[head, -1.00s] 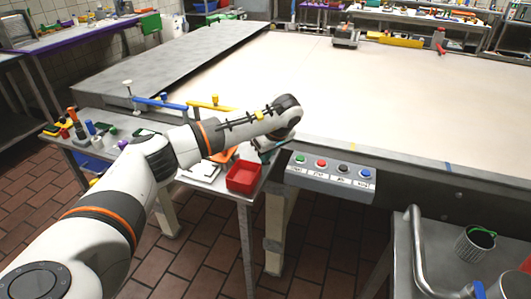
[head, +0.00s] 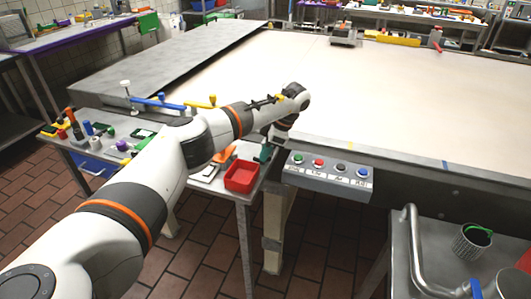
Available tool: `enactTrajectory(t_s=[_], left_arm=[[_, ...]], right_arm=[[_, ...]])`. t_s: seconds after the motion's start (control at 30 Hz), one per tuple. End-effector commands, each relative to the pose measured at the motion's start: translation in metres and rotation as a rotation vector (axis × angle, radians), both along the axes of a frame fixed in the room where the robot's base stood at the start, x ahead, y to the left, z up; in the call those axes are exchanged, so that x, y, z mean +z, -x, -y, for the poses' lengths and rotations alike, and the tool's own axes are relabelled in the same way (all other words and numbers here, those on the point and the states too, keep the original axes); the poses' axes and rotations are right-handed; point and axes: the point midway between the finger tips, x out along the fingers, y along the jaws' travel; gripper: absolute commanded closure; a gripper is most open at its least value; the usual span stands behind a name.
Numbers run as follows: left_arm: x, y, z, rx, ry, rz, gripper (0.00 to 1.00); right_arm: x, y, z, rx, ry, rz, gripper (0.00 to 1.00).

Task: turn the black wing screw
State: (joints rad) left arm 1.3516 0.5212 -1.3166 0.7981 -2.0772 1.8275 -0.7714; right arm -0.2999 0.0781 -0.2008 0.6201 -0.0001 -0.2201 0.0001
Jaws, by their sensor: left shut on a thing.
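My left arm reaches in from the lower left across the small metal side table. Its wrist bends down at the near left corner of the large cream-coloured belt table. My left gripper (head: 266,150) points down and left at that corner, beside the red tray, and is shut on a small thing. I take this to be the black wing screw, but the jaws hide it and its outline cannot be made out. My right gripper is not in view.
A control panel (head: 328,176) with several coloured buttons sits just right of the gripper. A red tray (head: 242,177) lies below left of it. A blue-handled bar (head: 157,102) and a yellow-handled bar (head: 200,104) lie behind my arm.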

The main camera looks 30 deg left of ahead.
Motion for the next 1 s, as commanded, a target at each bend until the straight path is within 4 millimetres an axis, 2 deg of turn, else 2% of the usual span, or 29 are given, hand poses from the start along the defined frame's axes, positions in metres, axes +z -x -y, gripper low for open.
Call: enactTrajectory(t_s=[0.33,0.9,0.93,1.0], left_arm=[[0.0001,-0.0017,-0.0009,0.156,0.001,0.001,1.00],[0.0002,-0.0020,-0.0010,0.186,0.002,0.001,1.00],[0.0002,-0.0020,-0.0010,0.186,0.002,0.001,0.91],[0.0002,-0.0019,-0.0010,0.186,0.002,0.001,0.80]], right_arm=[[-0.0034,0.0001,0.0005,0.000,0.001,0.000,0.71],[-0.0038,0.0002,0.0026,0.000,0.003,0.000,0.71],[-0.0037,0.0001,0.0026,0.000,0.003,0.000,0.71],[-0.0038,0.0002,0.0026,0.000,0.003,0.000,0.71]])
